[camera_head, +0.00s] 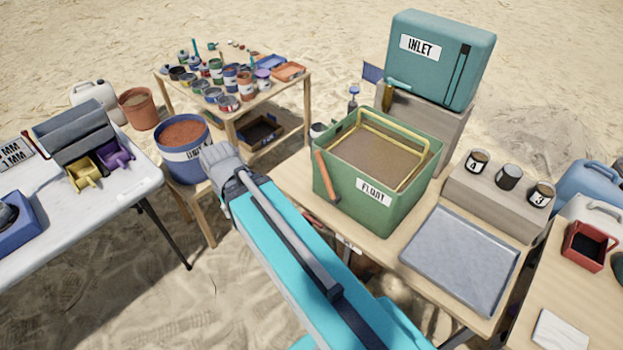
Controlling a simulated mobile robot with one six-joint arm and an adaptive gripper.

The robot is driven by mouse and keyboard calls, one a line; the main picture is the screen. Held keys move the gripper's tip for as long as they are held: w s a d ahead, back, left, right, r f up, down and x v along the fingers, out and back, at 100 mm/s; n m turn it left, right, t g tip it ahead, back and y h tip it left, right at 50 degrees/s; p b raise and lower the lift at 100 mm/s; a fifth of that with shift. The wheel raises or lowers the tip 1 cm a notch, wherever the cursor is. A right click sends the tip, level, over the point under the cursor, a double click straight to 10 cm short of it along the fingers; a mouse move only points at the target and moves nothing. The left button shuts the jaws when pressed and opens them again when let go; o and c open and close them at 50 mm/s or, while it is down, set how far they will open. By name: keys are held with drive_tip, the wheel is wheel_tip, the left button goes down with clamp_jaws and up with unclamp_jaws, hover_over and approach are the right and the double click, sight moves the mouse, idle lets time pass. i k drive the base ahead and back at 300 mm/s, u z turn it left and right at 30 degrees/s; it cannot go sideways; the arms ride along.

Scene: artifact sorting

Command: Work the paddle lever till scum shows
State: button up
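A green box (345,196) labelled FLOAT stands on the wooden table at centre right. Brown, murky contents (375,160) fill it, with an even surface and no distinct scum layer that I can make out. A yellow frame (388,125) runs around inside its top. An orange-red lever (326,176), which looks like the paddle lever, leans along its left side. My arm reaches up from the bottom centre, and its grey ribbed end (224,168) is left of the box, apart from the lever. I cannot make out gripper fingers there.
A teal INLET tank (440,62) stands on a block behind the box. A grey tray (460,259) lies to its right front, below several cups (508,177). A blue bucket (185,168) stands close to my arm's end. A white table (90,215) is at left.

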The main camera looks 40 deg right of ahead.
sight(334, 197)
drive_tip(key=u, duration=0.25)
drive_tip(key=k, duration=0.95)
drive_tip(key=z, duration=0.8)
drive_tip(key=i, duration=1)
drive_tip(key=z, duration=0.1)
